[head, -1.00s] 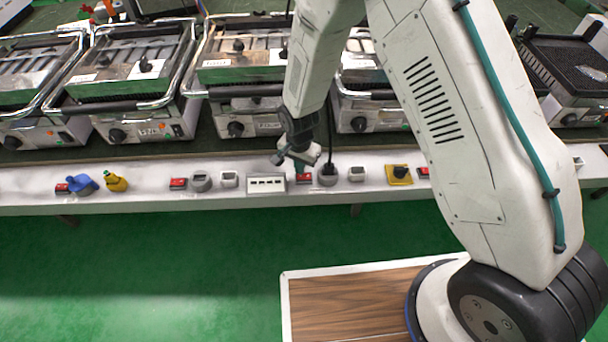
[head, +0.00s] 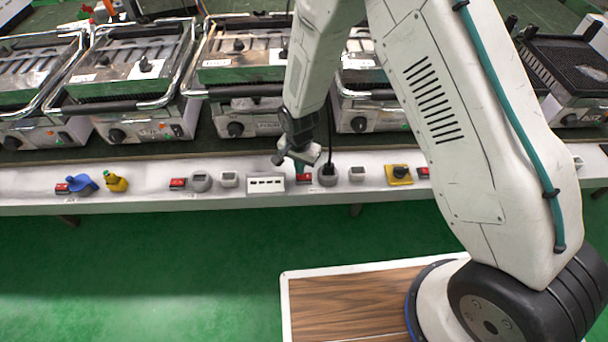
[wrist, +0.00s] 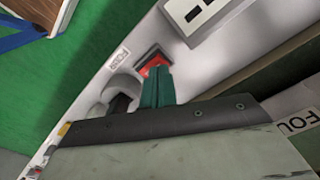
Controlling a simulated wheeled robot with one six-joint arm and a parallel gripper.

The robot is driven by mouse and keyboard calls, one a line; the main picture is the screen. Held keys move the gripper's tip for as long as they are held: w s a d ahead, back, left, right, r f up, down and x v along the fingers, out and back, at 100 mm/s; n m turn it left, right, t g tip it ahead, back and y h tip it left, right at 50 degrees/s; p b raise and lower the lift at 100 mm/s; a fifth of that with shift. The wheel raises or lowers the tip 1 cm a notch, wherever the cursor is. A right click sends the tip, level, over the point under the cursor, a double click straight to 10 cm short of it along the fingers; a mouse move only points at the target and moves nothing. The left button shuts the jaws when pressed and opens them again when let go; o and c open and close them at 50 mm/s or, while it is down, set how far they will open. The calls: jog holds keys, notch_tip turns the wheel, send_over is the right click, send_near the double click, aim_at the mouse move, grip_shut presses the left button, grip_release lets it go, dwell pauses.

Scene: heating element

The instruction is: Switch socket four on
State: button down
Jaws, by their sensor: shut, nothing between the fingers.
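The red rocker switch (wrist: 153,63) sits on the pale strip beside a label reading FOUR (wrist: 119,56). In the head view the red switch (head: 304,178) is just left of the grey round socket (head: 327,180), which has a black plug and cable in it. My gripper (wrist: 157,78) shows teal fingers closed together, empty, with the tips over the switch's edge in the wrist view. I cannot tell whether they touch it, nor the rocker's position. In the head view my gripper (head: 300,167) points down at the switch.
A white multi-slot panel (head: 266,184) is left of the switch. A white outlet (head: 357,173) and a yellow-plated black knob (head: 399,174) are to the right. Several contact grills (head: 250,110) stand behind the strip.

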jog(key=shift+f, duration=0.95)
dwell(0.9)
jog(key=shift+r, duration=3.5)
